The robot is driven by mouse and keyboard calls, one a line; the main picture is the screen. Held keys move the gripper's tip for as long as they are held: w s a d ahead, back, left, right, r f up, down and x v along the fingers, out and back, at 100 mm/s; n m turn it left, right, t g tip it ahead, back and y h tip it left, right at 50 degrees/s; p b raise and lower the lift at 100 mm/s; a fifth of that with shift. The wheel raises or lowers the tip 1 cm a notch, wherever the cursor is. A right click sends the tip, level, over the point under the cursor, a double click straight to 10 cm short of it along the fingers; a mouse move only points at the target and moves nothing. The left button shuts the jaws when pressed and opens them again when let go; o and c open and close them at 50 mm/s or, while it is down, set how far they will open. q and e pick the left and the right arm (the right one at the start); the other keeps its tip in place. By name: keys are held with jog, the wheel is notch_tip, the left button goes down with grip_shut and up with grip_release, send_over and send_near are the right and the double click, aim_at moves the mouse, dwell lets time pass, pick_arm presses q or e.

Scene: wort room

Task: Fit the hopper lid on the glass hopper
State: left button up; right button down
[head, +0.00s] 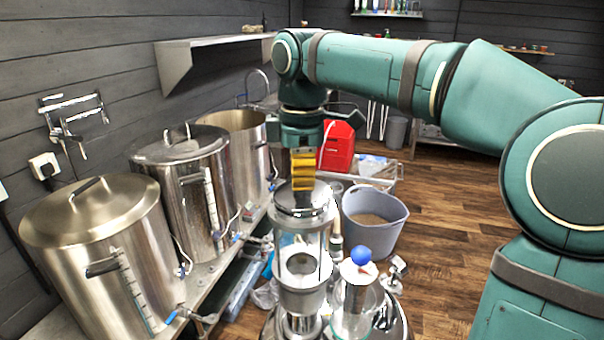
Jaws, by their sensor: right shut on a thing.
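The glass hopper (302,262) stands upright at the bottom middle of the head view, a clear cylinder above a metal lower part. The hopper lid (298,209) is a round shiny metal disc directly over the top of the hopper. I cannot tell whether it rests on the rim or is slightly above it. My right gripper (303,183) points straight down with yellow fingers and is shut on the lid, hiding the lid's grip. My left gripper is not in view.
Several steel kettles (101,238) stand along the left wall. A glass vessel with a blue ball (361,256) on top is close to the hopper's right. A grey bucket (373,238) and a red container (336,147) are behind. Wooden floor (450,215) is open on the right.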

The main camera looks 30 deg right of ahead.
jog(key=shift+a+p, duration=0.1)
jog(key=shift+p, duration=0.4)
dwell(1.0)
jog(key=shift+f+b, duration=0.3)
jog(key=shift+f, duration=0.05)
dwell(0.3)
jog(key=c, duration=1.2)
grip_release()
jog(key=shift+c, duration=0.2)
jog(key=shift+r+p, duration=0.8)
jog(key=shift+r, duration=0.65)
notch_tip(320, 180, up, 8)
